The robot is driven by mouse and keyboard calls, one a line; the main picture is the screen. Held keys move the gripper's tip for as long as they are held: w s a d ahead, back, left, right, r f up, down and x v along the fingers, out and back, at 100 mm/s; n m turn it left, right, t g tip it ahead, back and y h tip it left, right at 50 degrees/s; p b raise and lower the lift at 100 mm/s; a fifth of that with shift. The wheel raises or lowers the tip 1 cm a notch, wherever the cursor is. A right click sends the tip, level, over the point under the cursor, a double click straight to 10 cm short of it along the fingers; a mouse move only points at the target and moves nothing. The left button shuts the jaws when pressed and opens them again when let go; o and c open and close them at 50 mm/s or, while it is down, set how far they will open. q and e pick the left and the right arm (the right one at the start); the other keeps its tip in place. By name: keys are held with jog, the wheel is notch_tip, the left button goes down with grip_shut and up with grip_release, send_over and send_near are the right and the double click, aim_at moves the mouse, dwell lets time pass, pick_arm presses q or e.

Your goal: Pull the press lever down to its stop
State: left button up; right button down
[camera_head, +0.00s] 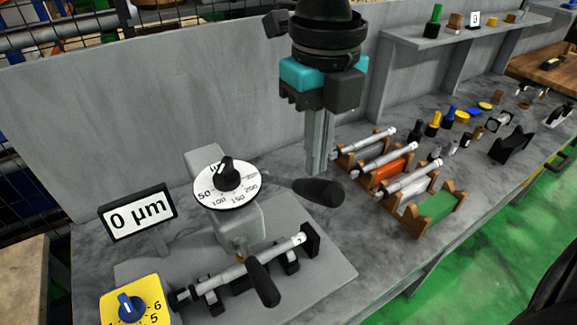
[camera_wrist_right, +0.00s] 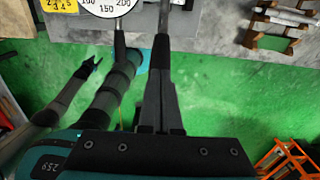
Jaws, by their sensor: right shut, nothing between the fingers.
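Two dark lever handles show on the grey gauge fixture (camera_head: 340,262) in the head view. One handle (camera_head: 318,192) sticks out to the right of the dial; the other handle (camera_head: 263,282) slants down in front of the metal shaft (camera_head: 228,276). I cannot tell which is the press lever. My right gripper (camera_head: 317,170) points down behind the first handle in the picture. Its fingers are shut and empty, their tips just above that handle; contact is unclear. The shut fingers also show in the right wrist view (camera_wrist_right: 162,45).
A white dial (camera_head: 238,196) tops the fixture, beside a "0 µm" display (camera_head: 138,215) and a yellow knob panel (camera_head: 150,312). Wooden racks (camera_head: 440,213) with several shafts stand to the right. A grey wall (camera_head: 130,90) rises behind the bench.

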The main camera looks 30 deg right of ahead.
dwell(0.4)
notch_tip(320, 180, up, 6)
jog(key=p, duration=0.3)
dwell(0.4)
dwell(0.4)
